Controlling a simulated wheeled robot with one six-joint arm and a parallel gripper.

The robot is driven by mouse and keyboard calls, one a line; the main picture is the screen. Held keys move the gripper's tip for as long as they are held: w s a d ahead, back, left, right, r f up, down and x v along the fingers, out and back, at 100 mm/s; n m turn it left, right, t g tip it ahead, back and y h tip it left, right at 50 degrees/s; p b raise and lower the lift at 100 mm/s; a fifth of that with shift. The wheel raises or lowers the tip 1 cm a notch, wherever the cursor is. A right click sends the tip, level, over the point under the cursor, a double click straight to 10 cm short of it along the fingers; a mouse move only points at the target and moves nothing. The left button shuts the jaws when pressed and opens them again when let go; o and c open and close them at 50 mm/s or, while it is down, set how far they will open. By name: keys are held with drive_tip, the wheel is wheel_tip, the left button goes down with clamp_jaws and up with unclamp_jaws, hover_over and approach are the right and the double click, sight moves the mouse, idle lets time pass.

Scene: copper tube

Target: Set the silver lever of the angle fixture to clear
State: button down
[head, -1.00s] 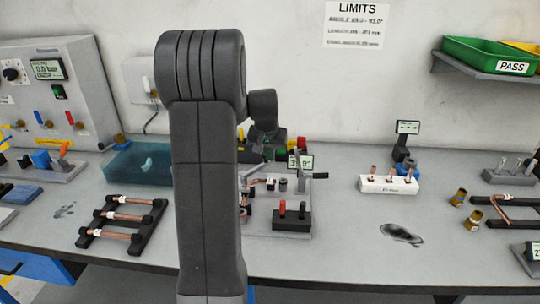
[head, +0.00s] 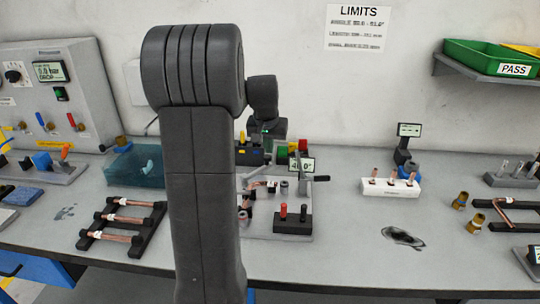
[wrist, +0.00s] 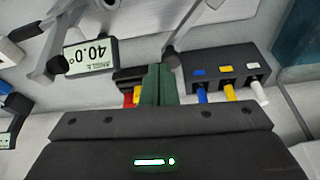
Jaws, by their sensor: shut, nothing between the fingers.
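The angle fixture (head: 262,228) is a grey plate on the bench, partly hidden behind my arm. Its display (head: 300,165) reads 40.0° and also shows upside down in the wrist view (wrist: 90,56). A silver-grey lever bar (wrist: 192,28) slants across the top of the wrist view, with a darker end near my fingers. I cannot tell which setting it is at. A second bar with a black knob (wrist: 57,64) is beside the display. My gripper (wrist: 158,70) is shut and empty, its green fingers between the two bars in the picture, apart from both.
A dark block with blue, yellow and white levers (wrist: 228,72) is right of my fingers in the wrist view; red and yellow pieces (wrist: 131,96) are left. A block with red and black posts (head: 292,220) is at the plate's front. A copper tube rack (head: 122,226) is left.

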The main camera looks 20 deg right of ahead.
drive_tip(key=v, duration=0.9)
drive_tip(key=shift+s, duration=0.2)
drive_tip(key=shift+f, duration=0.1)
drive_tip(key=shift+m, duration=0.6)
drive_tip(key=s+x, duration=0.1)
drive_tip(key=x, duration=0.7)
drive_tip(key=s+x, duration=0.1)
drive_tip(key=x, duration=0.4)
drive_tip(key=shift+s+a+f+b, duration=0.25)
drive_tip(key=shift+s+f+b, duration=0.05)
drive_tip(key=shift+f+b, duration=0.1)
drive_tip(key=shift+s+a+r, duration=0.1)
drive_tip(key=shift+s+a, duration=0.25)
drive_tip(key=shift+s, duration=0.45)
